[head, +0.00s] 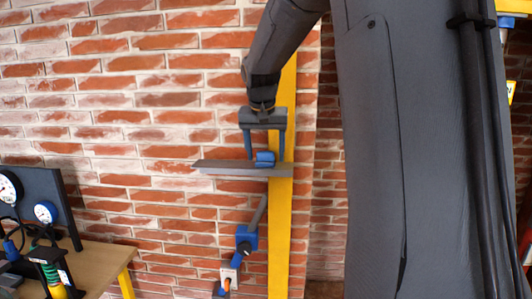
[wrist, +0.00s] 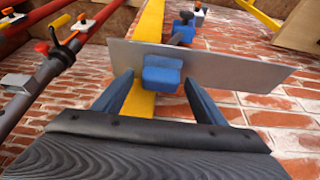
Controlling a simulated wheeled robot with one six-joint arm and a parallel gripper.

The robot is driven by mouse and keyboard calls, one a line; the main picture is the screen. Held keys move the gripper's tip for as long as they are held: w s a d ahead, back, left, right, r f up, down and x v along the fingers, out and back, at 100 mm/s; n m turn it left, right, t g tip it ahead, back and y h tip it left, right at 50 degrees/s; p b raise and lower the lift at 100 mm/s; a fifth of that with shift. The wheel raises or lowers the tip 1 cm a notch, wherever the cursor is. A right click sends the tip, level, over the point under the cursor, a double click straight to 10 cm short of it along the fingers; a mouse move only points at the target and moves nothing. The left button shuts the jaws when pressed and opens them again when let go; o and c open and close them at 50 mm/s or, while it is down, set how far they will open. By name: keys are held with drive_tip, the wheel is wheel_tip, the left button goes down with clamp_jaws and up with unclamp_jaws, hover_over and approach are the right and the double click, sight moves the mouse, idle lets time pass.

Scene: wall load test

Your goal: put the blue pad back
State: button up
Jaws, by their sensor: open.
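The blue pad (head: 265,158) is a small block at the near side of a thin grey plate (head: 225,169) in front of the brick wall. In the wrist view the pad (wrist: 162,74) sits against the plate's face (wrist: 225,70). My gripper (head: 265,150) is open, with its fingers pointing down towards the plate, one on each side of the pad. In the wrist view the gripper's fingertips (wrist: 158,80) flank the pad, and nothing is clamped. I cannot tell whether either finger touches the pad.
A yellow post (head: 280,230) runs vertically beside the plate. Below the plate a grey rod with a blue bracket (head: 247,238) is near the wall. A bench (head: 100,265) with gauges stands at the lower left. In the wrist view, pipes (wrist: 60,60) run along the left.

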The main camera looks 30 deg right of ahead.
drive_tip(key=shift+f, duration=0.15)
drive_tip(key=shift+a+r+b, duration=0.1)
drive_tip(key=shift+r+b, duration=0.25)
drive_tip(key=shift+b, duration=0.15)
drive_tip(key=b+v, duration=0.2)
drive_tip(key=v, duration=0.5)
drive_tip(key=shift+s+b, duration=0.4)
drive_tip(key=shift+s, duration=0.05)
drive_tip(key=shift+a+f, duration=0.15)
